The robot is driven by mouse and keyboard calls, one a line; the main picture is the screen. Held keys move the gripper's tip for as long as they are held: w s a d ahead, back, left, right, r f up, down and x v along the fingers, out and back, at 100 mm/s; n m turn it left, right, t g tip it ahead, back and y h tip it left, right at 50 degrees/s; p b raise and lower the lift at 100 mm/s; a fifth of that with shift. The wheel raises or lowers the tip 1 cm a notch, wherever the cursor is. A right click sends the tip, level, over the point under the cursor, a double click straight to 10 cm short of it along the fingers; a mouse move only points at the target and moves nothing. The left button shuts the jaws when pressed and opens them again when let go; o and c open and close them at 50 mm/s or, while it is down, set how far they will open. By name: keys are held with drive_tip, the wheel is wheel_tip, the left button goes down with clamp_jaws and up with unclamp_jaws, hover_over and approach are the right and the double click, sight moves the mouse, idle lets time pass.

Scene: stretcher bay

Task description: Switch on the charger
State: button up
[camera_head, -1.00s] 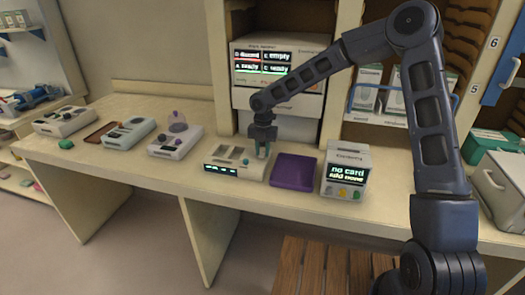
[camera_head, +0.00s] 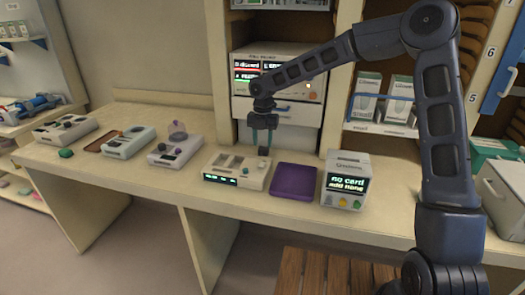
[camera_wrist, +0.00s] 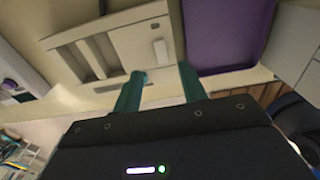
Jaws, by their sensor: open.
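The charger appears to be the pale box with slots in its top and a dark front display with green marks (camera_head: 236,172). It stands on the bench in the middle of the head view. The marks are too small to read. In the wrist view the same box (camera_wrist: 120,45) shows its long slots and a small raised white piece, perhaps a switch (camera_wrist: 160,50), near its edge. My gripper (camera_head: 262,143) points down above the right end of the box, with its teal fingers apart and empty. The fingers also show in the wrist view (camera_wrist: 162,73), near the white piece; contact cannot be told.
A purple tray (camera_head: 295,180) lies close to the right of the box. Right of it stands a printer-like box with a lit "no card" display (camera_head: 345,180). Several devices, one with a purple knob (camera_head: 178,130), stand to the left. A cabinet with a screen (camera_head: 308,85) rises behind.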

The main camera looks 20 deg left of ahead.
drive_tip(key=shift+r, duration=0.95)
drive_tip(key=s+d+r+m+t+h, duration=0.1)
drive_tip(key=d+r+m, duration=0.4)
drive_tip(key=d, duration=0.5)
drive_tip(key=s+d+r+m+t, duration=0.1)
drive_tip(key=d+r+m, duration=0.1)
drive_tip(key=d+m, duration=0.6)
drive_tip(key=s+d+r+m+h, duration=0.1)
drive_tip(key=d+r+m, duration=0.3)
drive_tip(key=d, duration=0.7)
drive_tip(key=s+d+r+m+t+y, duration=0.1)
drive_tip(key=s+d+m, duration=0.7)
drive_tip(key=d, duration=0.3)
drive_tip(key=s+d+r+m+t+y, duration=0.1)
drive_tip(key=s+d+m+t, duration=0.1)
drive_tip(key=s+d+m, duration=0.7)
drive_tip(key=shift+s+d+m, duration=0.25)
drive_tip(key=shift+d+m, duration=0.75)
drive_tip(key=shift+d, duration=0.1)
